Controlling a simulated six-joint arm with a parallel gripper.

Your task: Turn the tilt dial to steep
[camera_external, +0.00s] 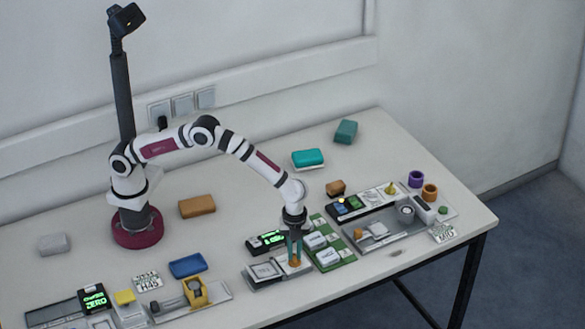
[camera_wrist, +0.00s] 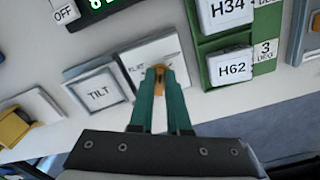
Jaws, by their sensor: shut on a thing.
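The tilt dial has an orange knob (camera_wrist: 160,70) on a white plate (camera_wrist: 142,52), beside a grey-framed plate marked TILT (camera_wrist: 97,93). The word FLAT shows on the dial plate, left of the knob; the rest of its marks are hidden or too small to read. My gripper (camera_wrist: 160,80) points down with its teal fingers shut on the knob. In the external view my gripper (camera_external: 295,252) stands over the same orange knob (camera_external: 295,262) near the front of the table. Which mark the knob points to cannot be told.
A green rack with blocks marked H34 (camera_wrist: 228,10) and H62 (camera_wrist: 234,67) stands close on the right. A lit green display (camera_external: 270,240) sits behind the dial. A blue block (camera_external: 187,265) lies to the left. The table's front edge is close.

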